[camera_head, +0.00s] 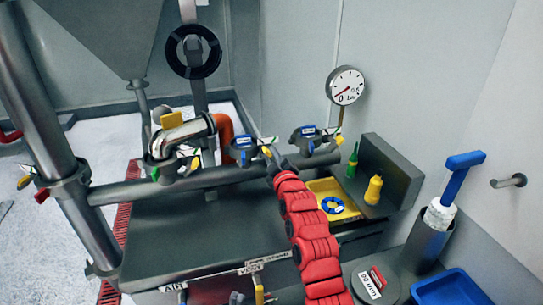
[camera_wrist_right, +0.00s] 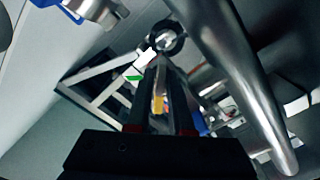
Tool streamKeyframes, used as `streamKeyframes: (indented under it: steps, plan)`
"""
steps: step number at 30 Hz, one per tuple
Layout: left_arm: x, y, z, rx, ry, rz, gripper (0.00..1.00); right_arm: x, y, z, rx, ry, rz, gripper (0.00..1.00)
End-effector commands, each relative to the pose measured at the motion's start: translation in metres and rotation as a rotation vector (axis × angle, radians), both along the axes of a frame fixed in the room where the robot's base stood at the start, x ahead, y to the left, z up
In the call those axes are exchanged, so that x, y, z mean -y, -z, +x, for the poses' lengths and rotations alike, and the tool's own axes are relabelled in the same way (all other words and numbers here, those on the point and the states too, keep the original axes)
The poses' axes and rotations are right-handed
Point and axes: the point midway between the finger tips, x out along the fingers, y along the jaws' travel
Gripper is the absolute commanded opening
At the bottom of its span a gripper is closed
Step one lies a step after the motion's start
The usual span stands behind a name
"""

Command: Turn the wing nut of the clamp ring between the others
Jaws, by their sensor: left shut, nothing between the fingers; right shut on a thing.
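Three clamp rings sit along the horizontal pipe in the head view. The left clamp ring (camera_head: 172,168) has green and yellow parts. The middle clamp ring (camera_head: 243,145) and the right clamp ring (camera_head: 312,135) have blue labels. The middle ring's yellow wing nut (camera_head: 267,151) is partly hidden at the tip of my right gripper (camera_head: 273,163). In the right wrist view, a yellow piece, the wing nut (camera_wrist_right: 158,104), shows between the closed fingers. My left gripper does not show clearly in either view.
A pressure gauge (camera_head: 345,86) stands behind the pipe. A blue bin (camera_head: 452,288) is lower right.

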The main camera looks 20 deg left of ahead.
Motion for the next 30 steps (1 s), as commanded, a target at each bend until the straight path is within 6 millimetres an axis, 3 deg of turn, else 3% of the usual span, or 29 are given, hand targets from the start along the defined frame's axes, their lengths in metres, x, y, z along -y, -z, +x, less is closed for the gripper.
streamKeyframes:
  steps: [17, 30]
  plan:
    - [0.0, -0.001, 0.0, 0.0, 0.0, 0.0, 0.0, 0.001, -0.001, 0.0, -0.238, 0.002, 0.358, 0.0]
    - [0.0, -0.016, 0.0, 0.0, 0.0, 0.0, 0.0, 0.0, -0.002, 0.0, -0.475, 0.001, 0.705, 0.0]
